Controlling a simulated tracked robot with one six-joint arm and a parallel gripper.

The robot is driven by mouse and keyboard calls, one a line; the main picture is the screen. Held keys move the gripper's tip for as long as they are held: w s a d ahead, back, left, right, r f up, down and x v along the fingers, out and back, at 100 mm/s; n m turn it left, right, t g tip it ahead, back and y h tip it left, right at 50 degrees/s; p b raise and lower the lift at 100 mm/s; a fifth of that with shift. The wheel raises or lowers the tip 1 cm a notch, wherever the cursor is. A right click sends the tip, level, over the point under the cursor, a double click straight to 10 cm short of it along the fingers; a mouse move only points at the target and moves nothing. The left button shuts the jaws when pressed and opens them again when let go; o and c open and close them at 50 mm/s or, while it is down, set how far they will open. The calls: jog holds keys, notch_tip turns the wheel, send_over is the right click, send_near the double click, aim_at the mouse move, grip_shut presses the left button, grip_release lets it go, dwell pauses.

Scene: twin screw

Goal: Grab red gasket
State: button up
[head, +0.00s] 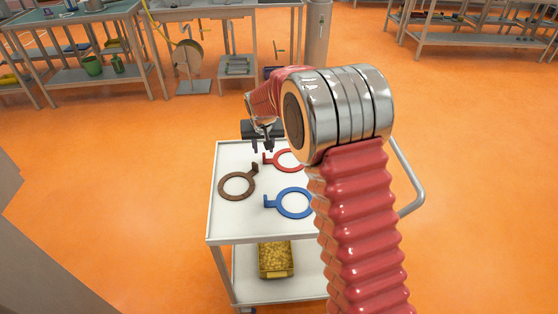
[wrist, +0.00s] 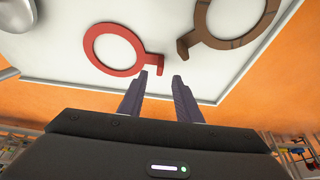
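The red gasket (head: 287,161) lies flat on the white cart top, partly hidden behind my arm in the head view. In the wrist view the red gasket (wrist: 112,37) shows whole as a ring, with its small tab (wrist: 154,65) pointing toward my fingers. My gripper (head: 262,148) is above the cart near the gasket's tab side. In the wrist view my gripper (wrist: 161,76) has its two fingers apart with nothing between them. The tab is just beyond the fingertips, apart from them as far as I can see.
A brown gasket (head: 252,184) and a blue gasket (head: 293,216) lie on the white cart (head: 228,225). A yellow bin (head: 276,260) stands on its lower shelf. Workbenches (head: 80,75) stand at the back. Orange floor is clear around the cart.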

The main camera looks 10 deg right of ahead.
aim_at(264, 154)
jog(key=x, duration=0.5)
jog(key=shift+s, duration=0.15)
jog(key=shift+c, duration=0.7)
grip_shut()
